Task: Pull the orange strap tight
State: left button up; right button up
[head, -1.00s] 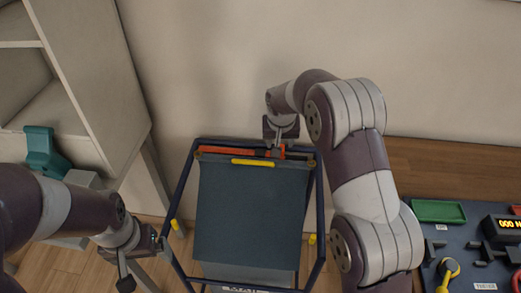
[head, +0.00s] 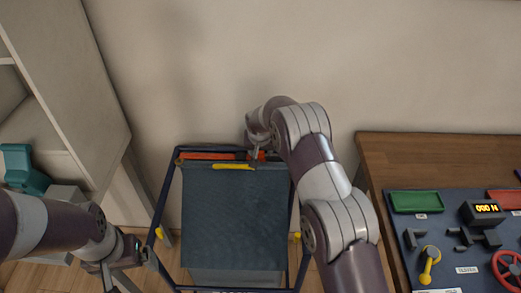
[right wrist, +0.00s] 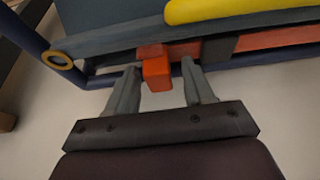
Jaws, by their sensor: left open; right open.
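The orange strap (head: 208,156) runs along the top bar of the dark blue folding frame, above the hanging dark panel (head: 235,215). A dark buckle-like piece shows on it in the right wrist view, where the strap (right wrist: 275,38) also appears. Its orange end tab (right wrist: 157,75) sticks out toward my right gripper (right wrist: 163,82). The right fingers are open, one on each side of the tab, with gaps visible. In the head view the right gripper (head: 256,153) is at the right end of the strap. My left gripper (head: 128,270) is open at the frame's lower left, away from the strap.
A yellow bar (head: 234,167) lies just below the strap. A wooden table (head: 400,160) at right carries a dark board with a green tray (head: 416,202), a display reading 000 N (head: 486,209) and a red wheel (head: 508,270). A shelf (head: 60,90) stands at left.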

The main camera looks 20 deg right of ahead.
grip_shut()
jog(key=s+d+p, duration=0.1)
jog(key=s+d, duration=0.1)
jog(key=d, duration=0.5)
jog(key=shift+s+d, duration=0.15)
jog(key=shift+d, duration=0.15)
grip_release()
jog(key=v, duration=1.2)
jog(key=shift+s+r, duration=0.15)
jog(key=shift+r, duration=0.2)
jog(key=shift+a, duration=0.1)
